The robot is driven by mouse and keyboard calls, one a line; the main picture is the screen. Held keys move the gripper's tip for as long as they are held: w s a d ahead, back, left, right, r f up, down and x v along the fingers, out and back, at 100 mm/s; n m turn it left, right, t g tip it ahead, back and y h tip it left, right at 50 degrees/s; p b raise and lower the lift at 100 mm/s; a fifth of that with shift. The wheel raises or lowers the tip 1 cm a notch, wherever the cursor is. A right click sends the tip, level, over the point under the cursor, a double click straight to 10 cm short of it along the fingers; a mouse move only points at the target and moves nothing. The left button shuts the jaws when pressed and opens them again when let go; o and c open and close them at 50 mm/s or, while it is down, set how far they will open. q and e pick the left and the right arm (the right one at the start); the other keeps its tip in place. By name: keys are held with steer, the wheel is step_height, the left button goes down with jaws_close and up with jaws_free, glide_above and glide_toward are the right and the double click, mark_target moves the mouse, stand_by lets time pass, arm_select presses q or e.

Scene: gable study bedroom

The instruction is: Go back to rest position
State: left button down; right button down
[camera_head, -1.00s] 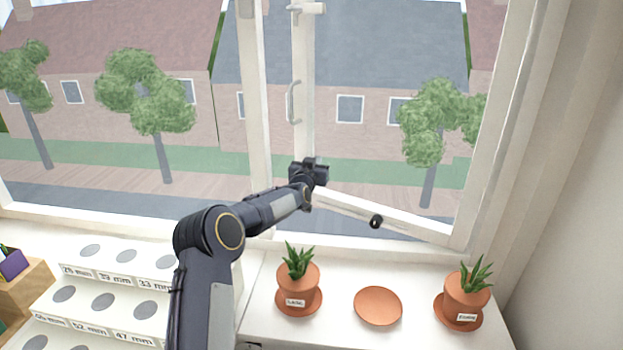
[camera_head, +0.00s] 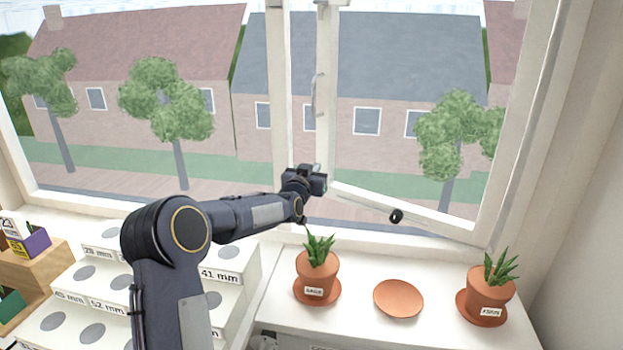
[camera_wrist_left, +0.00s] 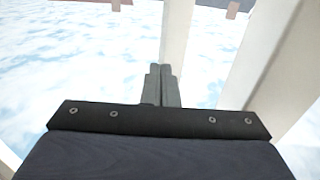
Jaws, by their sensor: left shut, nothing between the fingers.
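My left arm comes up from the bottom left in the head view and reaches toward the window. My left gripper (camera_head: 322,182) is at the window opening, in front of the window post and near the inner end of the lower sash rail. In the left wrist view its two fingers (camera_wrist_left: 162,86) are together with nothing between them. That view faces pale sky between white frame bars (camera_wrist_left: 178,35). Whether the gripper touches the frame cannot be told. My right gripper is in neither view now.
Two potted plants, a left one (camera_head: 317,268) and a right one (camera_head: 489,288), stand on the white sill with an empty terracotta saucer (camera_head: 398,298) between them. A white stepped rack (camera_head: 240,262) with round holes and wooden boxes (camera_head: 30,262) are at left. The window sash (camera_head: 420,208) stands ajar.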

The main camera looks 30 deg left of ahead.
arm_select(q)
steer(key=s+d+r+g+h, duration=0.1)
steer(key=s+d+g+h, duration=0.1)
steer(key=s+d, duration=0.5)
steer(key=s+d+r+g+h, duration=0.1)
steer(key=s+d+g+h, duration=0.2)
steer(key=s, duration=0.8)
steer(key=s+d+f+g, duration=0.2)
steer(key=s+d+f, duration=0.2)
steer(key=s, duration=0.6)
steer(key=s+d+f+g+h+p, duration=0.1)
steer(key=s+d+f, duration=0.3)
steer(key=s, duration=0.5)
steer(key=s+d+f+g+h, duration=0.1)
steer(key=s+d+f+g, duration=0.3)
steer(key=s, duration=0.6)
steer(key=shift+s+p, duration=0.3)
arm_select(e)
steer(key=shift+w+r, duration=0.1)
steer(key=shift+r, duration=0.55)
arm_select(q)
steer(key=shift+m, duration=0.3)
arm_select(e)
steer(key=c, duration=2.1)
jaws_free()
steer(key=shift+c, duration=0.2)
